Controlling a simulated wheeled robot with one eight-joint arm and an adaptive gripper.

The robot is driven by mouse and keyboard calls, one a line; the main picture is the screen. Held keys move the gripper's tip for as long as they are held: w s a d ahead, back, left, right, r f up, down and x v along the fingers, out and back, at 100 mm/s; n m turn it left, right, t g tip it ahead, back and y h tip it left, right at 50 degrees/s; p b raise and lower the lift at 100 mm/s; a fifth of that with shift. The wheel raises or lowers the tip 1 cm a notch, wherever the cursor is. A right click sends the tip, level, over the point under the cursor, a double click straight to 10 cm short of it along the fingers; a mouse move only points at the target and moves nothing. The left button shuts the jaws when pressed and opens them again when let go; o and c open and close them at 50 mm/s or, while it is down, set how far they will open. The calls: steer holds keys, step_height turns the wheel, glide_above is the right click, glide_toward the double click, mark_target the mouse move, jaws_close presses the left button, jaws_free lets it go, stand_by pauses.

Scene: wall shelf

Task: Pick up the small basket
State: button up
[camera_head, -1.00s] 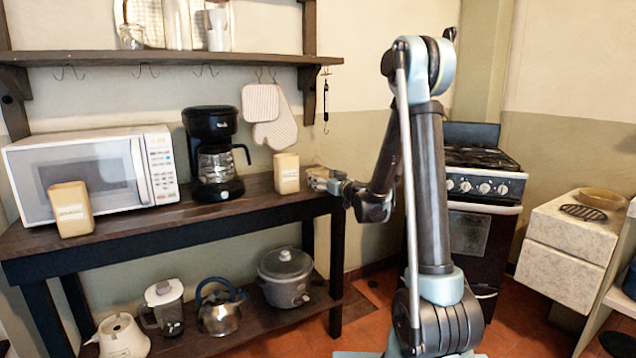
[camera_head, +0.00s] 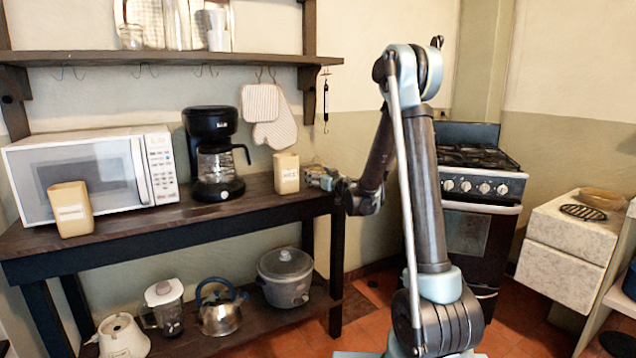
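A small pale basket-like object (camera_head: 313,173) stands at the right end of the dark wooden table, just right of a cream canister. It is small and partly hidden, so I cannot be sure it is the basket. My gripper (camera_head: 327,179) is at the table's right end, at that object's right side, reaching in from the right. The fingers are tiny in the picture and overlap the object. I cannot tell whether they are apart or closed, or whether they touch it.
The cream canister (camera_head: 286,173) stands close left of my gripper. A coffee maker (camera_head: 212,155), a microwave (camera_head: 92,175) and another canister (camera_head: 70,208) are farther left. A wall shelf (camera_head: 170,59) hangs above. The stove (camera_head: 480,185) stands behind my arm at the right.

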steer(key=shift+c, duration=0.5)
step_height(320, 180, up, 10)
steer(key=shift+r, duration=0.1)
stand_by(0.4)
